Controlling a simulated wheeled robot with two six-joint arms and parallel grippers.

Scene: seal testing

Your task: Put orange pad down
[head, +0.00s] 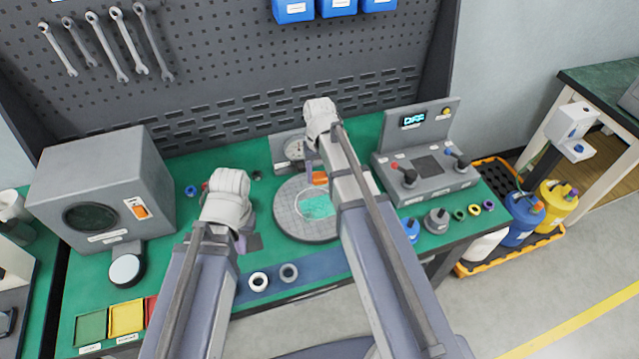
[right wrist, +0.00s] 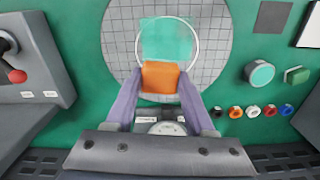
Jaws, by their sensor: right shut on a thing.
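The orange pad (head: 320,178) is between the fingers of my right gripper (head: 314,172), over the round grey gridded plate (head: 290,222). In the right wrist view the pad (right wrist: 160,78) sits between the two fingertips of the gripper (right wrist: 160,88), at the near edge of a teal square (right wrist: 165,40). I cannot tell whether the pad touches the plate. My left gripper (head: 248,243) is left of the plate, apart from it, and its fingers are partly hidden.
A gauge (head: 293,148) stands behind the plate. A control panel with joysticks (head: 425,168) is to the right, a grey box (head: 100,180) to the left. A white ring (head: 258,282) and a grey ring (head: 289,273) lie on a blue strip in front.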

